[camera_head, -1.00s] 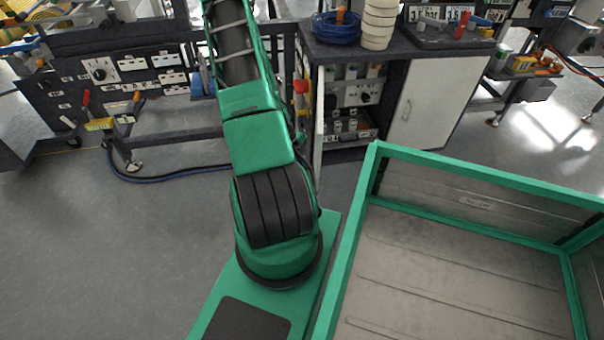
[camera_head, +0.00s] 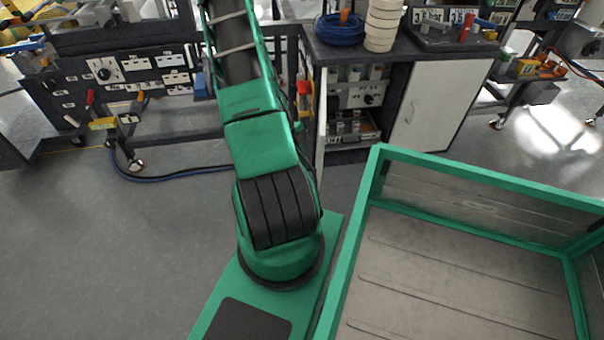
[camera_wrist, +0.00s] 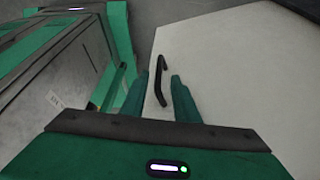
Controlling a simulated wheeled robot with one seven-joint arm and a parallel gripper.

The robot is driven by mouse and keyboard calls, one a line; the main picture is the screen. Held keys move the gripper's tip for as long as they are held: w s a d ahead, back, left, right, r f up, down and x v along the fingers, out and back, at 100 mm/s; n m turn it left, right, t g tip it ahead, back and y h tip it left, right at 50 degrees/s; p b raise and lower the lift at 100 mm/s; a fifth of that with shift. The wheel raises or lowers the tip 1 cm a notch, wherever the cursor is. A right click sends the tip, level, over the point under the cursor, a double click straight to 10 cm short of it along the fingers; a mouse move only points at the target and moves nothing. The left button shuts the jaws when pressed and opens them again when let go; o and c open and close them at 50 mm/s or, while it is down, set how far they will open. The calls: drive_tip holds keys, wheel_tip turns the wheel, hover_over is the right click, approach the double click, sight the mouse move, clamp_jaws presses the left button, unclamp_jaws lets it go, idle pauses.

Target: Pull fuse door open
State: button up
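The fuse door (camera_head: 321,125) is a white panel at the left of the dark cabinet in the head view. It stands swung out, seen almost edge-on, with the cabinet bay open beside it. In the wrist view the white door face (camera_wrist: 235,75) fills the right side, with a black bar handle (camera_wrist: 161,78) near its left edge. My gripper (camera_wrist: 162,85) is open, with the handle between its two green fingers. I cannot tell whether a finger touches it. In the head view my gripper is hidden behind my arm.
Fuse gear (camera_head: 352,100) shows inside the open bay. A second white door (camera_head: 440,100) is shut to the right. A blue cable coil (camera_head: 340,30) and cream rings (camera_head: 382,25) stand on top. A trolley (camera_head: 150,75) is at left. Grey floor (camera_head: 150,240) is clear at lower left.

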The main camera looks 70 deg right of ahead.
drive_tip(key=v, duration=0.6)
idle(0.5)
drive_tip(key=w+a+r+n+t, duration=0.1)
drive_tip(key=w+a+r+n, duration=0.25)
drive_tip(key=r, duration=0.25)
drive_tip(key=w+a+r+n+h, duration=0.1)
drive_tip(key=w+a+r+n, duration=0.1)
drive_tip(key=a+r+n, duration=0.3)
drive_tip(key=w+a+r+n+t, duration=0.1)
drive_tip(key=w+a+r+n, duration=0.2)
drive_tip(key=r+n, duration=0.35)
drive_tip(key=s+a+r+n+t, duration=0.1)
drive_tip(key=s+a+r+n, duration=0.1)
drive_tip(key=a+r+n, duration=0.4)
drive_tip(key=s+a+r+n+t, duration=0.1)
drive_tip(key=s+a+r+n, duration=0.1)
drive_tip(key=a+r+n, duration=0.5)
drive_tip(key=a+n, duration=0.3)
drive_tip(key=shift+s+a+r+t, duration=0.3)
drive_tip(key=shift+s+a, duration=0.05)
